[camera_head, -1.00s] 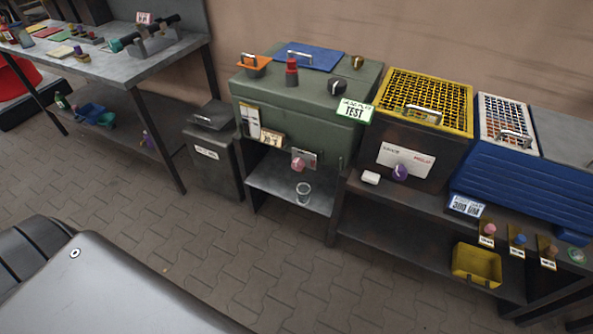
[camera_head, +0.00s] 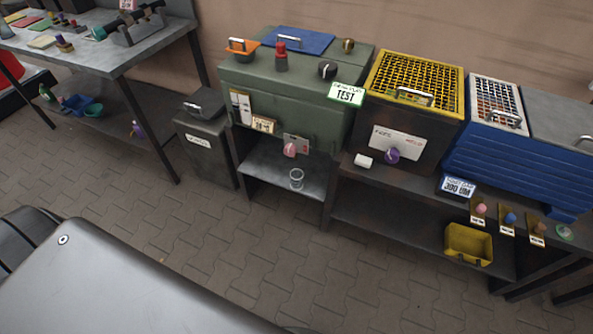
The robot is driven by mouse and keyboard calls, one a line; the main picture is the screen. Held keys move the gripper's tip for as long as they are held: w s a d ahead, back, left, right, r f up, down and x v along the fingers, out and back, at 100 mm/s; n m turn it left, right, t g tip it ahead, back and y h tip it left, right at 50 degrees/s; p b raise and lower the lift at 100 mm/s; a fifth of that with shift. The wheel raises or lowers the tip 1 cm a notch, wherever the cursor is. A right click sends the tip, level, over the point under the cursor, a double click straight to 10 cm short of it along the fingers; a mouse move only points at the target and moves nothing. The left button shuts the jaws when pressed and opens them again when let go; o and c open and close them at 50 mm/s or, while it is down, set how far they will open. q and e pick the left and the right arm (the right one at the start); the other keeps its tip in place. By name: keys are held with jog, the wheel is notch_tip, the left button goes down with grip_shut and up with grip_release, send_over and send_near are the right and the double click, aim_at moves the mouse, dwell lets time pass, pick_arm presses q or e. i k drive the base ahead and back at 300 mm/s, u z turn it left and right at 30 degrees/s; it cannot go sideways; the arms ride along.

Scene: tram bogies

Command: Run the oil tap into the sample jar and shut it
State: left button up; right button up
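The pink tap handle (camera_head: 290,149) sits on a small plate low on the front of the green cabinet (camera_head: 290,105). A clear jar (camera_head: 297,178) stands upright on the grey shelf (camera_head: 270,170) below the tap, apart from it. The jar looks empty, though it is small in view. A green-edged sign reading TEST (camera_head: 346,94) hangs at the cabinet's top right edge. Neither of my grippers is in view.
A dark bin (camera_head: 208,150) stands left of the cabinet. A yellow-grilled box (camera_head: 410,120) with a purple knob (camera_head: 391,156) and a blue unit (camera_head: 510,165) stand to the right. A yellow bin (camera_head: 468,244) is lower right. The paved floor (camera_head: 240,260) in front is clear.

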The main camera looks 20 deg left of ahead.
aim_at(290, 149)
jog(key=k, duration=0.5)
jog(key=u, duration=0.95)
jog(key=i, duration=0.7)
jog(key=z, duration=1.6)
